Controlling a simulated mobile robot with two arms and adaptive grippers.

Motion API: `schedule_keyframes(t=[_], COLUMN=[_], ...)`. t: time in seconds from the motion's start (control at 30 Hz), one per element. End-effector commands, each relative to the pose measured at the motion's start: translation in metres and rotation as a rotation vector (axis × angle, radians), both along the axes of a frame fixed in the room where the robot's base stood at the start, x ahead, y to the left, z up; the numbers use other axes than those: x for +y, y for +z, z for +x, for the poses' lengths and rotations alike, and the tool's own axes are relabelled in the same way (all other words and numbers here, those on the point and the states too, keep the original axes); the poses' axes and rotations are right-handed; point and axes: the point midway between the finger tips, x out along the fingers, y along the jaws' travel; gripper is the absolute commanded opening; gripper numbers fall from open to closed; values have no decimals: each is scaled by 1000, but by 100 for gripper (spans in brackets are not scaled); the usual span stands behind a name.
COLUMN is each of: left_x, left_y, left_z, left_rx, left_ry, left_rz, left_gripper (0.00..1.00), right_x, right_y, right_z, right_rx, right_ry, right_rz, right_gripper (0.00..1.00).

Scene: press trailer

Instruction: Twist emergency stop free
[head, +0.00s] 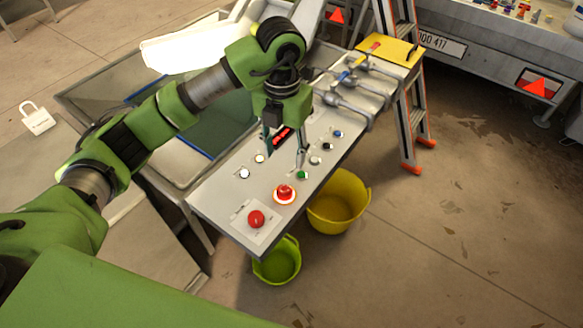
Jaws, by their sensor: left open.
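Two red mushroom-shaped buttons sit near the front end of the grey control panel (224,196). One red button (284,192) has a pale ring with an orange-red edge around its base. The other red button (256,218) sits on a light square plate, nearer the front corner. I cannot tell from the markings which one is the emergency stop. My left gripper (284,150) points down over the panel, behind both buttons in the picture, with its fingers apart and nothing between them. It appears clear of both red buttons. My right gripper is not in view.
Small white, green, black and blue buttons line the panel; a green one (303,174) is near my gripper. Levers (345,105) stand at the panel's back. A yellow bucket (340,200) and a green bucket (278,262) stand below. A ladder (405,120) is at right.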

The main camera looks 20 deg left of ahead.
Motion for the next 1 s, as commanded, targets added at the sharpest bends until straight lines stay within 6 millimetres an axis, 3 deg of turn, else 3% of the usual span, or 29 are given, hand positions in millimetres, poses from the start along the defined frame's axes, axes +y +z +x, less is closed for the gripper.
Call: schedule_keyframes(t=[0.13, 0.33, 0.47, 0.57, 0.7, 0.83, 1.0], left_x=[2, 2, 2, 1, 1, 1, 1], left_y=[-5, -37, -66, -87, -112, -128, -136], left_z=[0, -2, -2, -2, -3, -2, -1], left_rx=[2, 6, 7, 4, 4, 1, 0], left_ry=[4, 4, 4, 2, 2, 3, 2], left_rz=[7, 7, 6, 5, 6, 4, 4], left_gripper=[45, 45, 45, 45, 45, 45, 45], right_x=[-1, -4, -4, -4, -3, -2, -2], right_y=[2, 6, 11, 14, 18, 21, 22], right_z=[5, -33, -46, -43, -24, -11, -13], right_rx=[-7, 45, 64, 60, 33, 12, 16], right_ry=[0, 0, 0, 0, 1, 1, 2], right_rz=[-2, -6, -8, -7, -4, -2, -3], right_gripper=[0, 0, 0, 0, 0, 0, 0])
